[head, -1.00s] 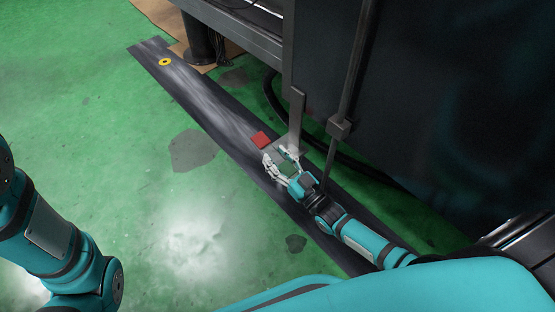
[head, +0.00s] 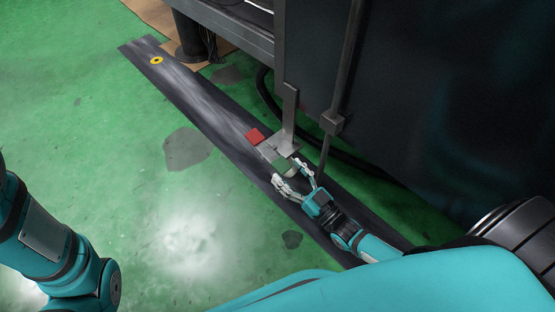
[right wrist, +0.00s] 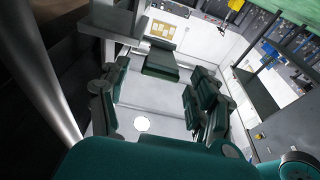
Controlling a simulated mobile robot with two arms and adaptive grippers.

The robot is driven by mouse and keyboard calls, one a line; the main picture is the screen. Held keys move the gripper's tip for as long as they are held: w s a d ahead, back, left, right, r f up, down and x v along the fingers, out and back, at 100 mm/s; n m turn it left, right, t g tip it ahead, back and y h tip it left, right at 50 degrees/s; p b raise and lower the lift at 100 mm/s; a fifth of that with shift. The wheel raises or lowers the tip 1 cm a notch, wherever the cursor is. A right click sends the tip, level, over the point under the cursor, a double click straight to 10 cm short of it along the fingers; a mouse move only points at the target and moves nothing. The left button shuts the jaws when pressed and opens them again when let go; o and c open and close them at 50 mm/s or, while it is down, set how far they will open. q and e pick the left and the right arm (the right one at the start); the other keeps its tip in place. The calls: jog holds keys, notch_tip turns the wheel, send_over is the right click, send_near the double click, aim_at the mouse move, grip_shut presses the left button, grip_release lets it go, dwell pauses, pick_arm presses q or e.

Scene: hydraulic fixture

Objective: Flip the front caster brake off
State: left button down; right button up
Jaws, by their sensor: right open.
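A brake pedal hangs on a grey metal bracket (head: 288,125) at the foot of the dark machine. It has a red pad (head: 255,136) on its far left side and a green pad (head: 284,165) on its near side. My right gripper (head: 292,175) is open and empty, its fingers just short of the green pad at the lower right. I cannot tell whether a finger touches the pedal. My left gripper is out of view.
A dark floor strip (head: 205,95) with a yellow ring (head: 156,60) runs beneath the pedal. A vertical rod (head: 333,122) and the dark machine panel (head: 450,90) stand close on the right. A black hose (head: 265,95) lies behind. The green floor (head: 90,130) on the left is open.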

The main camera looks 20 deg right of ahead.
jog(key=v, duration=0.4)
jog(key=shift+s+d+f, duration=0.1)
jog(key=shift+s+d, duration=0.05)
jog(key=shift+s, duration=0.2)
